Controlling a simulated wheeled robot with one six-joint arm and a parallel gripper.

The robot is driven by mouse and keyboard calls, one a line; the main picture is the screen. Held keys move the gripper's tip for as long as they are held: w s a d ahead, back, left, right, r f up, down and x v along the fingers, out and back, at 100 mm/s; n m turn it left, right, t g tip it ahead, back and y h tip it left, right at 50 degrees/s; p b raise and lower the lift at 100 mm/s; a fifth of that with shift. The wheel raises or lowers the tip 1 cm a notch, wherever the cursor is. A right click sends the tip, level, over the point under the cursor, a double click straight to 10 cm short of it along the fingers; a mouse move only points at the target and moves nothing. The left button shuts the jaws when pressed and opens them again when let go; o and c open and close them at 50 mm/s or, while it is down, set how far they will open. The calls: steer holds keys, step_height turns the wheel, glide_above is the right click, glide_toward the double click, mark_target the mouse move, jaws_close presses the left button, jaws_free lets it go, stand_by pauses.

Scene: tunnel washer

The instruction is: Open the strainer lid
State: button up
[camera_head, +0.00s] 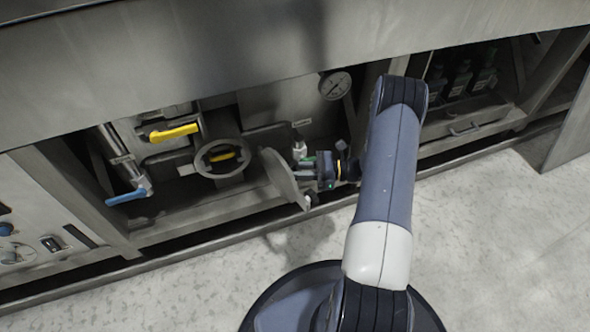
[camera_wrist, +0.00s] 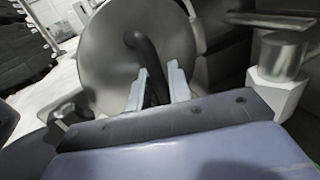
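The strainer lid (camera_head: 283,179) is a round grey metal disc. It stands swung out, nearly edge-on in the head view, to the right of a round ring opening (camera_head: 219,159) with something yellow inside. In the wrist view the lid (camera_wrist: 105,58) faces me and carries a curved dark handle (camera_wrist: 143,52). My gripper (camera_head: 305,166) is on the right side of the lid. In the wrist view my gripper's (camera_wrist: 158,80) two pale fingers lie on either side of the handle, with the handle filling the gap. The exact contact is partly hidden.
A yellow lever (camera_head: 174,132) and a blue-handled valve (camera_head: 128,196) are left of the ring. A pressure gauge (camera_head: 335,85) hangs above right. Dark bottles (camera_head: 461,78) stand in the right bay. A steel panel (camera_head: 250,45) overhangs the recess. The floor (camera_head: 480,240) in front is clear.

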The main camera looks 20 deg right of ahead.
steer(key=p+v, duration=0.2)
steer(key=v, duration=0.8)
steer(key=b+x, duration=0.2)
steer(key=x, duration=0.8)
steer(key=shift+f, duration=0.1)
steer(key=shift+a, duration=0.45)
steer(key=shift+d, duration=0.1)
